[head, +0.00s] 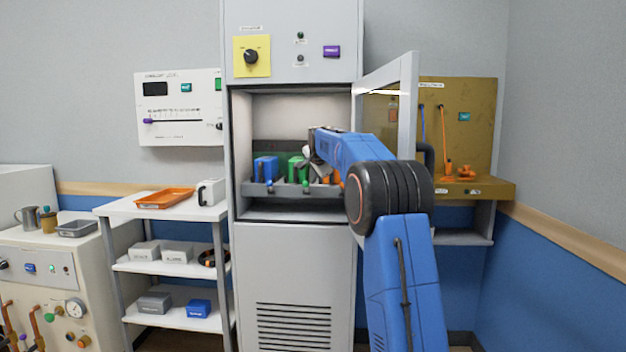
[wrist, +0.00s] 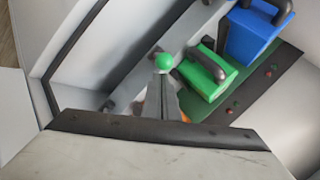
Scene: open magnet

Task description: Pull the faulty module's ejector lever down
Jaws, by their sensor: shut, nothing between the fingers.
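The open cabinet (head: 228,150) holds a row of modules on a grey shelf. A blue module (head: 265,168) is on the left and a green module (head: 296,166) is beside it. An orange part (head: 337,177) shows partly behind my arm. A green lever knob (head: 305,184) hangs at the shelf front; in the wrist view a green ball (wrist: 163,62) sits right at my fingertips. My gripper (head: 310,155) is shut and empty, in front of the green module; it also shows in the wrist view (wrist: 164,82). I cannot tell whether it touches the knob.
The cabinet's glass door (head: 408,105) stands open on the right, close to my arm. Small red and green lamps (wrist: 270,70) line the panel by the modules. A shelf rack (head: 115,206) with an orange tray (head: 166,200) stands left.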

